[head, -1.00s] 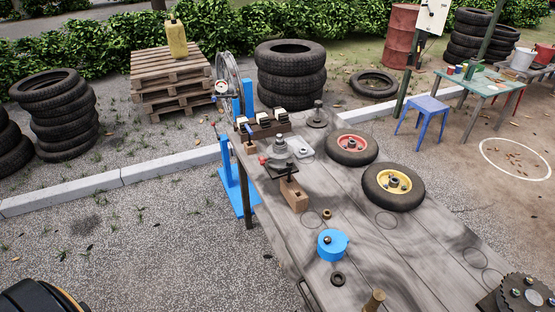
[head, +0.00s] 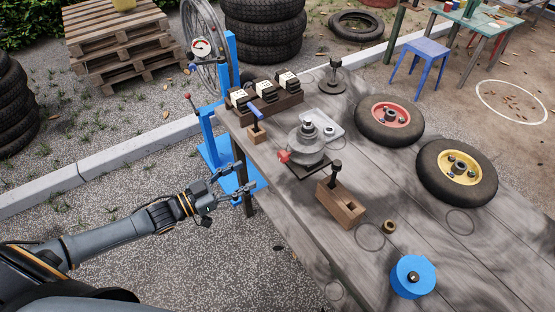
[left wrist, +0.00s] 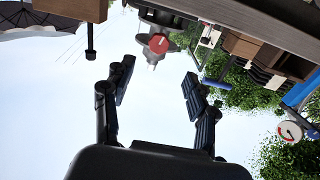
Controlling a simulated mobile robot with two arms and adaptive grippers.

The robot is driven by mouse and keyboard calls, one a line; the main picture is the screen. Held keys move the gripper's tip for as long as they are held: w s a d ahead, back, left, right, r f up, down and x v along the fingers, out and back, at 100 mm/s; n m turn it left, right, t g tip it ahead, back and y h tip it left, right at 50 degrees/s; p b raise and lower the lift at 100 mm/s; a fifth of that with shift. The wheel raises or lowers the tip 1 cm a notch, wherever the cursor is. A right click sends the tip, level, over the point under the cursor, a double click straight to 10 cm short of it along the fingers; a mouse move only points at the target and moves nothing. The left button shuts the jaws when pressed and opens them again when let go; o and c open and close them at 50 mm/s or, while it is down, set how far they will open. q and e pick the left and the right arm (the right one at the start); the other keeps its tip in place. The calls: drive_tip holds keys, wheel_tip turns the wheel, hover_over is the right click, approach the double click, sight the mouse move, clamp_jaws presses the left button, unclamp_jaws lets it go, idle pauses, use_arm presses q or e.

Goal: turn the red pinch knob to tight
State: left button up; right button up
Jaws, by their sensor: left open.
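The red pinch knob (head: 284,156) sticks out from the left side of a grey round fitting (head: 307,143) on a dark plate near the workbench's left edge. My left gripper (head: 246,176) is open and empty, off the bench's left edge, left of the knob and apart from it. In the left wrist view, which is upside down, the knob (left wrist: 158,44) shows beyond and between the open fingers (left wrist: 159,75). I cannot read any tightness mark on the knob. My right gripper is not in view.
A wooden block (head: 340,205) with a dark post stands in front of the fitting. A small block with a blue handle (head: 254,111) and a rack of white-labelled pieces (head: 264,98) stand behind. A blue stand (head: 231,70) rises beside the bench corner. Two wheels (head: 390,118) lie to the right.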

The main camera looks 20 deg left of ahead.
sight(280, 158)
use_arm(q)
drive_tip(key=x, duration=1)
drive_tip(key=shift+w+d+r+p, duration=0.1)
drive_tip(key=shift+d+p, duration=0.1)
drive_tip(key=shift+p, duration=0.15)
drive_tip(key=shift+x, duration=0.75)
drive_tip(key=c, duration=1.2)
drive_tip(key=shift+o, duration=0.2)
